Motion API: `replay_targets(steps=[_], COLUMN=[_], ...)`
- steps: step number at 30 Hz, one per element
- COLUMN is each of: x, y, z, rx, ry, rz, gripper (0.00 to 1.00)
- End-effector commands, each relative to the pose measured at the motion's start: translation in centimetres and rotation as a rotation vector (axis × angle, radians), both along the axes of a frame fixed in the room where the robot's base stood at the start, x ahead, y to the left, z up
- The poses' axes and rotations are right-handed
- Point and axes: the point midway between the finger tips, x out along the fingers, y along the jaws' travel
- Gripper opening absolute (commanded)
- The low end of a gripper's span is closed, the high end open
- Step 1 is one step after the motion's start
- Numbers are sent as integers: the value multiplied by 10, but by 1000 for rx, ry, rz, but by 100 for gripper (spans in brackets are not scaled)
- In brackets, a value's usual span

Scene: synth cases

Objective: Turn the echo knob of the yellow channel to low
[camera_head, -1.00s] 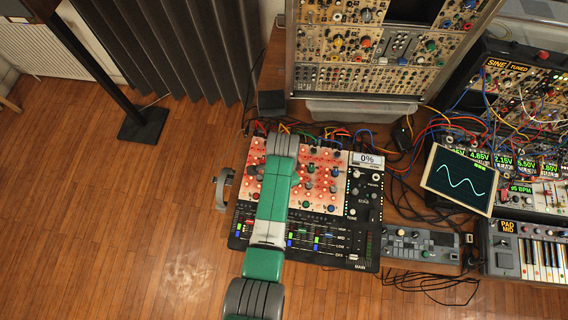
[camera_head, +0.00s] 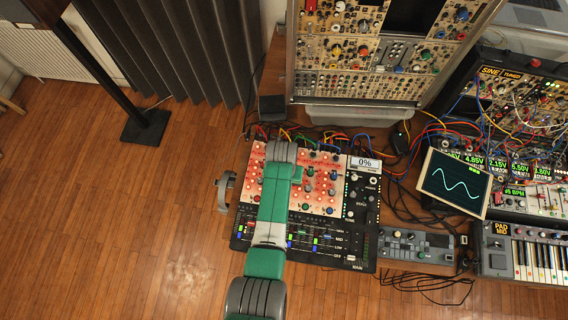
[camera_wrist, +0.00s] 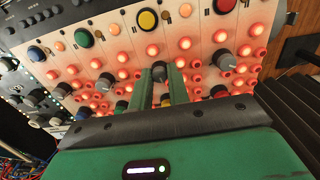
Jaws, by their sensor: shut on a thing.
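The mixer (camera_head: 241,237) lies on the table with a pink-lit upper panel and a black fader section; my arm covers its middle left. In the wrist view the yellow channel's column has a round yellow button (camera_wrist: 147,20) at the top. My gripper (camera_wrist: 160,73) has its two green fingers shut on a dark knob (camera_wrist: 159,69) in that column, below the yellow button. A second yellow cap (camera_wrist: 166,100) shows between the fingers, nearer the palm. The knob's pointer is too small to read. In the head view the gripper and this knob are hidden under my arm.
In the wrist view neighbouring knobs stand close by, one left (camera_wrist: 105,81) and one right (camera_wrist: 225,60), among lit orange buttons. The mixer's small display (camera_head: 366,163) reads 0%. Cables run behind the mixer. A headphone-like grey ring (camera_head: 224,190) hangs at its left edge.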

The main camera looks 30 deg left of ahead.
Motion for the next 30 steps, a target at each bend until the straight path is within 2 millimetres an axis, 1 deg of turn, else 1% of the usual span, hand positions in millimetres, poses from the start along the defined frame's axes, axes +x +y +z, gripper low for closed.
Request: replay_targets(steps=[9, 18, 24, 30], x=[0, 0, 0, 0], y=[0, 0, 0, -1], z=[2, 1, 1, 1], rx=[-1, 0, -1, -1], ry=[-1, -1, 0, 0], rz=[298, 558, 692, 779], gripper=[0, 0, 0, 0])
